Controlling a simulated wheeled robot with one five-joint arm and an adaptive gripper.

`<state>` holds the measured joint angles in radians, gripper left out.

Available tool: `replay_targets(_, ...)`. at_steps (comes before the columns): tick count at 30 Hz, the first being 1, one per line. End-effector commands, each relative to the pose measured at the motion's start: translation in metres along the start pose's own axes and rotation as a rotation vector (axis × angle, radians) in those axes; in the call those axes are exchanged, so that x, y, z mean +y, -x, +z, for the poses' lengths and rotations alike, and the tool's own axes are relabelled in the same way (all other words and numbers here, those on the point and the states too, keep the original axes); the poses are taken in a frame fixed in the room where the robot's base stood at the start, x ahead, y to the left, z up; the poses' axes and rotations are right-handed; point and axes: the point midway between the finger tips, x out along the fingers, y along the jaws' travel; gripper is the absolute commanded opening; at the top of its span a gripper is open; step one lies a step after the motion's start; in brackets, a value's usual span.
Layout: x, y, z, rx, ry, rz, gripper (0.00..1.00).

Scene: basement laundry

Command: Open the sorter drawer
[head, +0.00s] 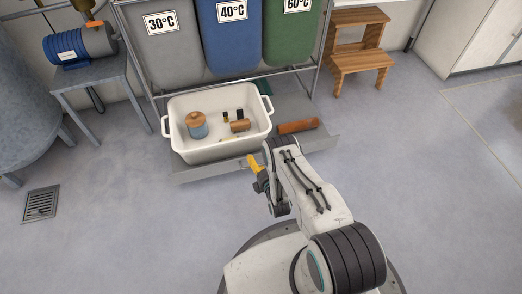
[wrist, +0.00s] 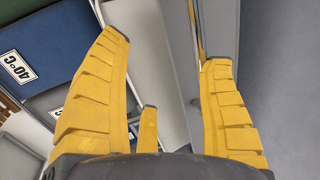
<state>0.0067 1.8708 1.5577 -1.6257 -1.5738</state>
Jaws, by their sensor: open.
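The laundry sorter's low grey drawer (head: 305,147) sticks out in front of the frame beneath the hanging bags. A white tub (head: 212,153) and a brown roll-like thing (head: 297,126) rest in it. My gripper (head: 256,164) is at the drawer's front edge, right of the middle. In the wrist view, my gripper's yellow fingers (wrist: 170,50) stand apart, with a grey strip and a narrow shiny bar (wrist: 195,25) between them. The bar looks like part of the drawer front or its handle; I cannot tell whether a finger touches it.
The tub holds a wood-lidded blue jar (head: 197,126) and several small items. Grey, blue and green bags (head: 226,40) hang above. A pump (head: 80,44) on a metal stand is at left, a wooden step stool (head: 360,58) at right. The floor in front of the drawer is clear left of my base.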

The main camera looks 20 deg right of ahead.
Motion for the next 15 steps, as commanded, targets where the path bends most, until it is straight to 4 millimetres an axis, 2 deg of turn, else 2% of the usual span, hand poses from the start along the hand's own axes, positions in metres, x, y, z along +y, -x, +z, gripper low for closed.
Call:
replay_targets(1, 0.022, -0.005, 0.0, 0.0, 0.0, 0.039, 0.52)
replay_targets(3, 0.031, -0.003, 0.0, 0.0, 0.0, 0.039, 0.45)
replay_targets(15, 0.058, 0.007, 0.0, 0.0, 0.0, 0.03, 0.45)
